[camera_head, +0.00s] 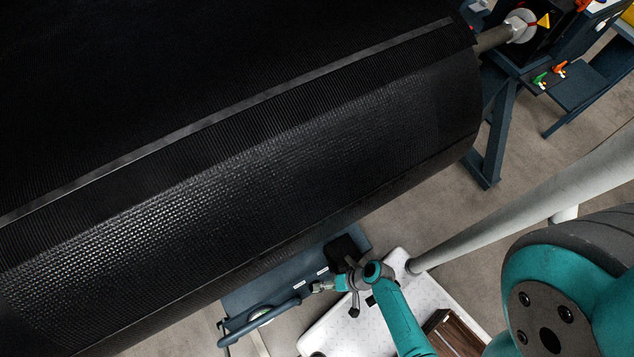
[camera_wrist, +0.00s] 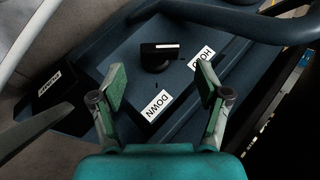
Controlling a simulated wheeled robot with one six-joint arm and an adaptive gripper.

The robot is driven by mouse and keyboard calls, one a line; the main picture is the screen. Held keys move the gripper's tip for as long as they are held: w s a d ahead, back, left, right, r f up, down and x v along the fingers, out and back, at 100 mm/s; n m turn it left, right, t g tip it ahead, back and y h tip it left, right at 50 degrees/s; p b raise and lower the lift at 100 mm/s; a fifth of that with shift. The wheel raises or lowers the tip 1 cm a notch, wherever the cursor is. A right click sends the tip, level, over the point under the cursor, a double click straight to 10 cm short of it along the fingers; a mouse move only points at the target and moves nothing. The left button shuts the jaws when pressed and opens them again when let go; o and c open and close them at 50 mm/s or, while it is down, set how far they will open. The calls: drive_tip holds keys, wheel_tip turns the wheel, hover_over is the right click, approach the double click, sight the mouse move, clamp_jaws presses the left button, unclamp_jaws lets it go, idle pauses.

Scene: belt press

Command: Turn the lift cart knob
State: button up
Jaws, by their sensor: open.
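The lift cart knob (camera_wrist: 158,56) is a black rotary knob with a pale line along its bar-shaped handle. It sits on a dark blue-grey control panel (camera_wrist: 122,50), with the handle lying roughly across the wrist view. A white label reading DOWN (camera_wrist: 157,105) is below it, and a partly covered label starting with HO (camera_wrist: 201,58) is to its right. My gripper (camera_wrist: 161,84) is open and empty. Its fingers are either side of the knob's lower area in the picture, apart from it. In the head view my gripper (camera_head: 318,287) is over the cart panel (camera_head: 262,288); the knob cannot be made out there.
A blue-grey handle bar (camera_wrist: 240,22) curves across the top of the wrist view, close to the panel. Another label (camera_wrist: 50,82) is at the left. A huge black belt roll (camera_head: 240,170) fills the head view above the cart. Grey floor (camera_head: 430,215) is open at right.

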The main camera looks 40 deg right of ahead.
drive_tip(key=shift+x, duration=2.7)
drive_tip(key=c, duration=1.1)
